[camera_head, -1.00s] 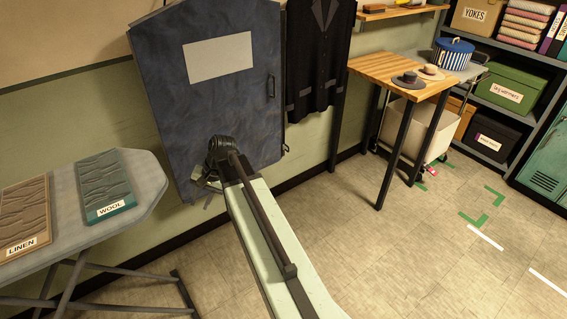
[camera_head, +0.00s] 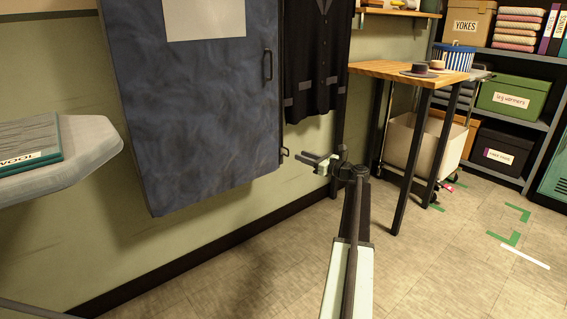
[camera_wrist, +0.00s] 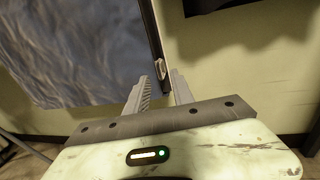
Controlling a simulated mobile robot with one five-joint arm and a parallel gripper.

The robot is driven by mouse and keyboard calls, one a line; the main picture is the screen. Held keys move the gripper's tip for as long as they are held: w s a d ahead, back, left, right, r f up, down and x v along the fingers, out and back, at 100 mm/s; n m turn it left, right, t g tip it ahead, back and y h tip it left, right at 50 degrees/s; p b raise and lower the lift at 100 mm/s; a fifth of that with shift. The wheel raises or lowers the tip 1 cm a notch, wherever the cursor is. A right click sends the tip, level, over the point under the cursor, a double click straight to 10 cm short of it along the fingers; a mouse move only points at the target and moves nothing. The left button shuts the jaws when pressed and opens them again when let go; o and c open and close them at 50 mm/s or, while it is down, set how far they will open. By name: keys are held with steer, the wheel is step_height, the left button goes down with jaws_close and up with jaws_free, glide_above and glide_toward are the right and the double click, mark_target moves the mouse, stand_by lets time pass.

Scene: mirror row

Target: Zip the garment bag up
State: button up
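The garment bag (camera_head: 195,110) is dark blue and hangs on the wall at the left of the head view. It also fills the left of the wrist view (camera_wrist: 80,50). A small pull (camera_head: 286,154) sits low on its right edge, well below a dark loop handle (camera_head: 268,64). My gripper (camera_head: 310,158) is to the right of the pull at about its height, with a small gap between them. In the wrist view my gripper (camera_wrist: 158,80) is open and empty. The pull (camera_wrist: 160,69) appears just beyond and between the fingertips.
A dark jacket (camera_head: 315,60) hangs right of the bag. A wooden-topped table (camera_head: 400,72) with hats and a white bin (camera_head: 412,145) stand farther right. An ironing board (camera_head: 75,160) is at the left. The floor in front of the bag is clear.

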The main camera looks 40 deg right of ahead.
mark_target(288, 150)
steer(key=w, duration=0.5)
steer(key=w+a, duration=0.1)
steer(key=w, duration=0.2)
steer(key=shift+a+r, duration=0.1)
jaws_close()
steer(key=shift+a, duration=0.1)
